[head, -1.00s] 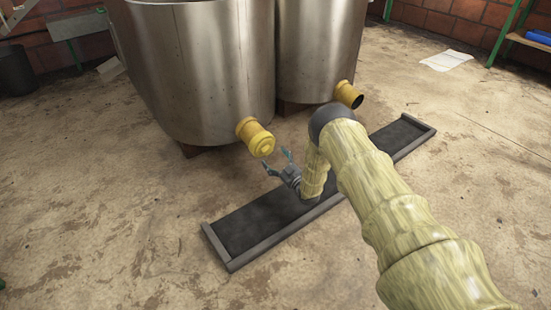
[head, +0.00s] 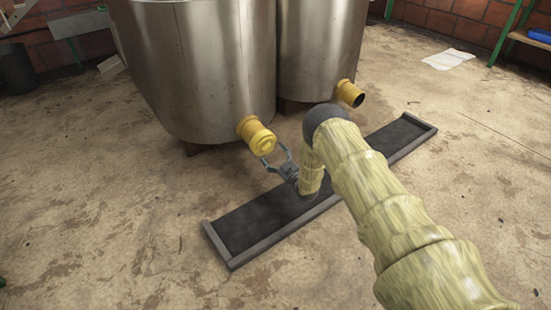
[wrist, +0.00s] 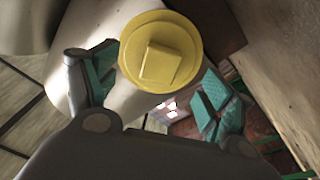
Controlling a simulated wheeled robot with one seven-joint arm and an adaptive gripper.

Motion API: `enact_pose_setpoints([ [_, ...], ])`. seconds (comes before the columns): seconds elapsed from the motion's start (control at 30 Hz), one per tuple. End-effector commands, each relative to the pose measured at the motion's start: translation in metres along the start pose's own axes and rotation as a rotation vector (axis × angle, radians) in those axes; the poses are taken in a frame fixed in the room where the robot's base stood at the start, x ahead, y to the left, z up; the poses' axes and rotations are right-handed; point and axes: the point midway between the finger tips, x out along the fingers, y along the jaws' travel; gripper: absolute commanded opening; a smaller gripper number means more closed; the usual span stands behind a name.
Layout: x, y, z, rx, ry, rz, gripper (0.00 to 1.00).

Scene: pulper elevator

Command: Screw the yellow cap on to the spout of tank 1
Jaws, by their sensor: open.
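The yellow cap (head: 263,143) sits at the end of the yellow spout (head: 247,127) low on the left steel tank (head: 200,75). Whether its thread is fully engaged cannot be told. In the wrist view the cap (wrist: 180,35) shows face-on, a round disc with a square knob. My gripper (head: 275,155) is open just in front of the cap. In the wrist view my gripper (wrist: 155,92) has one teal-padded finger on each side, below the cap's centre, with gaps visible. No tank number is readable.
The right steel tank (head: 318,50) has a yellow spout (head: 350,93) with an open dark mouth. A long dark tray (head: 250,220) with raised grey edges lies on the floor under my arm. Bare concrete floor surrounds it. Paper (head: 447,59) lies at the back right.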

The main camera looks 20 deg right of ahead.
Motion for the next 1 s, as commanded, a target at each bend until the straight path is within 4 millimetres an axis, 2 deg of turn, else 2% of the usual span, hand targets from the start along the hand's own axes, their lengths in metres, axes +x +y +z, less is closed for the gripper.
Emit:
enact_pose_setpoints([
  [1.0, 0.039, 0.0, 0.002, 0.001, 0.0, 0.0, 0.82],
])
